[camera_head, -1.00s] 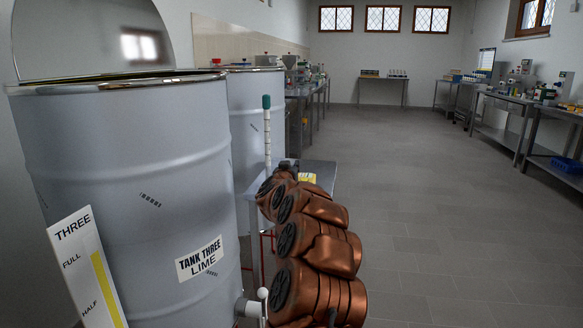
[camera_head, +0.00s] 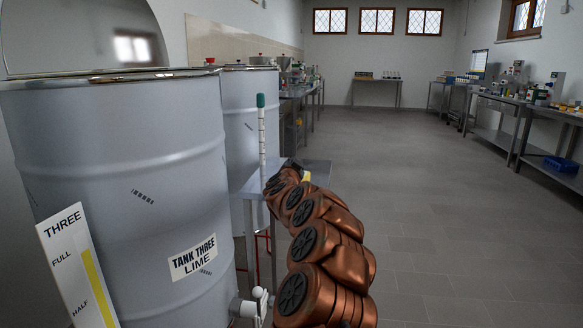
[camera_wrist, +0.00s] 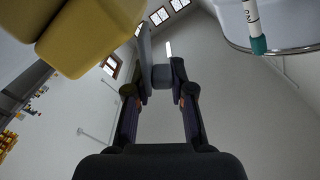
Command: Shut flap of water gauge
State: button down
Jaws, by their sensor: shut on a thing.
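My gripper (camera_wrist: 160,78) points up in the wrist view, its two dark fingers closed on a thin grey flat piece (camera_wrist: 146,48). I cannot tell for sure whether this piece is the water gauge's flap. A yellow block (camera_wrist: 92,32) fills the upper left of that view, close to the grey piece. In the head view my gripper (camera_head: 291,164) is a small dark shape at the far end of my copper arm, over a grey table. The arm hides most of the gauge area.
A white marked tube with a green cap (camera_head: 261,130) stands left of my gripper; it also shows in the wrist view (camera_wrist: 256,28). Tank three (camera_head: 120,150) stands near at left, with a level board (camera_head: 75,265). The floor at right (camera_head: 450,220) is clear.

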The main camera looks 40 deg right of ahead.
jog(key=m+b, duration=0.1)
jog(key=s+m+b, duration=0.1)
jog(key=m, duration=0.1)
jog(key=d+f+m+b, duration=0.1)
jog(key=m, duration=0.1)
jog(key=shift+s+f, duration=0.1)
jog(key=shift+s, duration=0.2)
jog(key=shift+s+d+f+m+b, duration=0.15)
jog(key=shift+m+b, duration=0.1)
jog(key=shift+m, duration=0.3)
jog(key=shift+s+d+f+m+b, duration=0.15)
jog(key=shift+m+b, duration=0.1)
jog(key=shift+m, duration=0.3)
jog(key=c, duration=1.1)
grip_release()
